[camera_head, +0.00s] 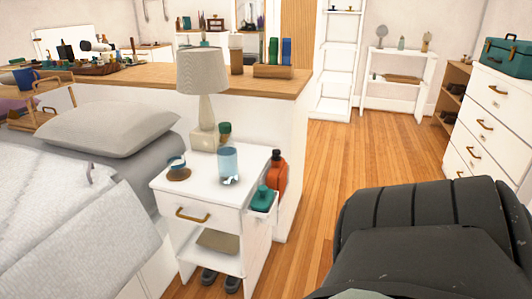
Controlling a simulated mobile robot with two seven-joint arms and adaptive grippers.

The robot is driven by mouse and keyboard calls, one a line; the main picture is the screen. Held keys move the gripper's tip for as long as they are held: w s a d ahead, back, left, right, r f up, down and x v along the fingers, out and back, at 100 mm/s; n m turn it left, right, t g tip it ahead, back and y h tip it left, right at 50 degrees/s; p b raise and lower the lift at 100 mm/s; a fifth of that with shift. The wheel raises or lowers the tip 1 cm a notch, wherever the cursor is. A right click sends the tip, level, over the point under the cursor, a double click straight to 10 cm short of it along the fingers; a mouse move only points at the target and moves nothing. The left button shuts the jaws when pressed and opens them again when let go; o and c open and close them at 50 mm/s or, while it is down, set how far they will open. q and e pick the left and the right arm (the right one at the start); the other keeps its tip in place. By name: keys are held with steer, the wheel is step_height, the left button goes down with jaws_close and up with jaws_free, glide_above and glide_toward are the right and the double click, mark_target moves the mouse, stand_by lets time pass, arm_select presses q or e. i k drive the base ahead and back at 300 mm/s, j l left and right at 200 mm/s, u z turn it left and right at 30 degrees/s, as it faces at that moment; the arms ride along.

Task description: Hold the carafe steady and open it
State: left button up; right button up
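A clear blue glass vessel (228,165), which looks like the carafe, stands upright on the white nightstand (200,188) beside the bed. I cannot make out a separate lid on it. Neither of my grippers is in view, so nothing is seen holding or touching the vessel.
A lamp (203,95), a small green-topped jar (224,130) and a small teal-and-brown item (178,168) share the nightstand top. A teal bottle (263,198) and an orange bottle (277,172) are at its right side. The bed (70,215) is left; wooden floor (375,142) is open beyond, right.

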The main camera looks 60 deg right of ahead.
mark_target(227, 153)
steer(key=z, duration=1.6)
